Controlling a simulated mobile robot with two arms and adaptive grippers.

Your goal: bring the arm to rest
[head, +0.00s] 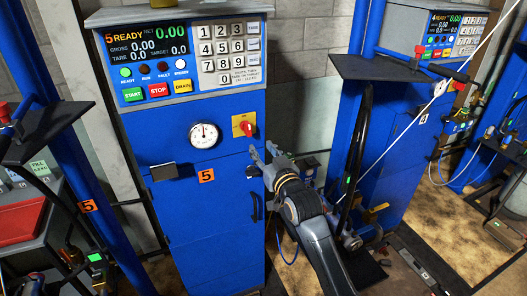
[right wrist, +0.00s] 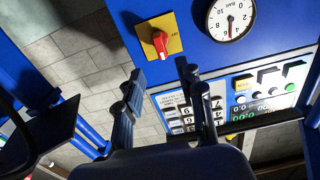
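My right arm rises from the bottom of the head view. Its gripper (head: 262,152) is beside the right edge of the blue scale cabinet (head: 205,235) marked 5. In the right wrist view the two fingers of this gripper (right wrist: 162,72) stand apart with nothing between them. A red rotary switch (right wrist: 160,42) on a yellow plate shows beyond the fingertips; it also shows in the head view (head: 246,127), just above and left of the gripper, with no visible contact. My left gripper is not in view.
Cabinet 5 carries a display (head: 147,44) reading READY and 0.00, a keypad (head: 228,52), coloured buttons and a round gauge (head: 204,135). A second blue scale (head: 400,150) with a dark shelf (head: 390,68) stands right of my arm. A red-topped box (head: 20,220) is at left.

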